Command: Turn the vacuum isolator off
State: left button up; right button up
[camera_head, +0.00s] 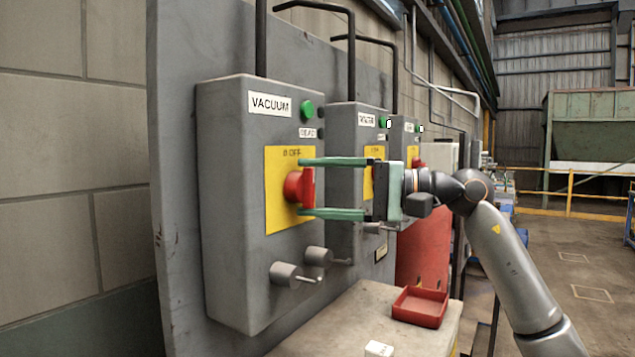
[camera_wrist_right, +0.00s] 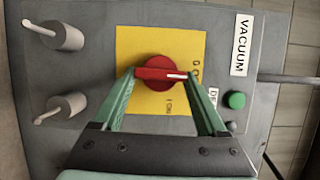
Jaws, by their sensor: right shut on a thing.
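The grey vacuum box (camera_head: 235,200) carries a "VACUUM" label (camera_head: 270,104) and a yellow plate (camera_head: 278,215) with "0 OFF" at its top. The isolator is a red rotary knob (camera_head: 294,187) on that plate. In the right wrist view, turned sideways, the red knob (camera_wrist_right: 157,72) has its white mark pointing right, toward the label side and the OFF text; "ON" is below the knob. My right gripper (camera_head: 303,188) reaches in from the right, its green fingers shut on opposite ends of the knob's handle, also in the wrist view (camera_wrist_right: 160,75). My left gripper is not in view.
More switch boxes (camera_head: 345,215) stand farther along the grey panel. Two small lever handles (camera_head: 287,274) stick out below the plate. A green button (camera_head: 307,110) sits above. A red tray (camera_head: 420,306) lies on the bench (camera_head: 345,312) below.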

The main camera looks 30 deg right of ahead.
jog(key=shift+n, duration=0.3)
jog(key=o, duration=1.1)
jog(key=b+v, duration=0.4)
jog(key=v, duration=0.8)
jog(key=shift+s+d, duration=0.2)
jog(key=shift+r, duration=0.1)
jog(key=shift+a, duration=0.1)
